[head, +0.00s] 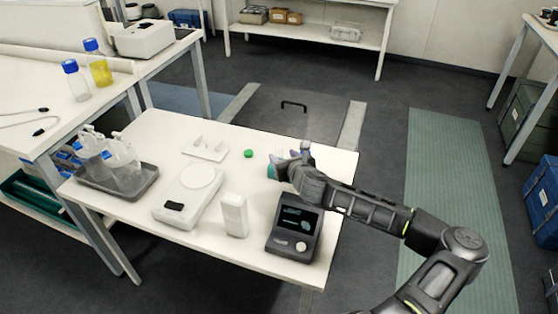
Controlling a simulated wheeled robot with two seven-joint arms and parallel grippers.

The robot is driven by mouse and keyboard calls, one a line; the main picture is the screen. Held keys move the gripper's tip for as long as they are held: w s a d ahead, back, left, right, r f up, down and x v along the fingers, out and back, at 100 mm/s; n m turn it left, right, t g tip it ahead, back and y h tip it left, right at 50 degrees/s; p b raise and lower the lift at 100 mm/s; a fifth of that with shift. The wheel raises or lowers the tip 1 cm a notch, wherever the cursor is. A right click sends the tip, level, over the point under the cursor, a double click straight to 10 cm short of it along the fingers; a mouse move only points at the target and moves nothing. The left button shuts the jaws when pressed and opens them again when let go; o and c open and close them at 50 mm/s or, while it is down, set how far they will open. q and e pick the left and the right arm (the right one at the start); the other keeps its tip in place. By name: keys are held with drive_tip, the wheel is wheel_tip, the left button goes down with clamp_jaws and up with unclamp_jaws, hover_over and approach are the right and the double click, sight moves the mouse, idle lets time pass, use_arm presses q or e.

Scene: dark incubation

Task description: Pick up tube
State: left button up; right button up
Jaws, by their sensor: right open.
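My right gripper (288,160) reaches in from the right over the back right part of the white table (140,224). Its jaws are open, and I see nothing clearly held between them. I cannot make out a tube for certain; the gripper and wrist hide part of the table there. A small green round thing, perhaps a cap, (248,153) lies on the table left of the gripper, apart from it. My left gripper is not in view.
A dark device with a screen (294,228) stands near the front right, below my right arm. A white box (234,214), a white scale (188,194) and a grey tray (118,179) with clear bottles stand to its left. A side bench (60,118) holds blue-capped bottles.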

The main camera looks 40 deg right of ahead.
sight(280, 155)
drive_tip(key=x, duration=0.4)
drive_tip(key=shift+w+f+p, duration=0.1)
drive_tip(key=shift+w+p, duration=0.15)
drive_tip(key=shift+p, duration=0.1)
drive_tip(key=shift+c, duration=0.5)
clamp_jaws()
